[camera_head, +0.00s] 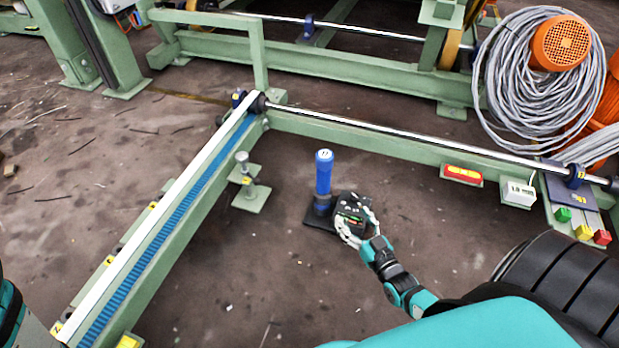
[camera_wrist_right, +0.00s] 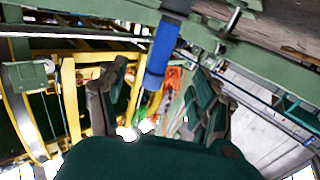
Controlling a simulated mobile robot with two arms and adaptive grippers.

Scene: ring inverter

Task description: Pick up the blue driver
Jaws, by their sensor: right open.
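The blue driver (camera_head: 324,175) stands upright, its lower end at a small black base plate (camera_head: 320,222) on the floor. In the right wrist view the driver (camera_wrist_right: 163,50) appears as a tilted blue cylinder near the top middle, beyond and between the finger parts. My right gripper (camera_head: 350,214) is open and empty, just right of the driver's lower part and apart from its blue shaft. It covers part of the black plate in the head view. My left gripper is out of view; only a bit of my left arm shows at the left edge.
A green frame with a blue toothed rail (camera_head: 165,220) runs along the left. A long steel shaft (camera_head: 400,137) crosses behind. A small green stand (camera_head: 249,190) is left of the driver. Red, yellow and green buttons (camera_head: 583,231) sit at right. Floor around the driver is mostly clear.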

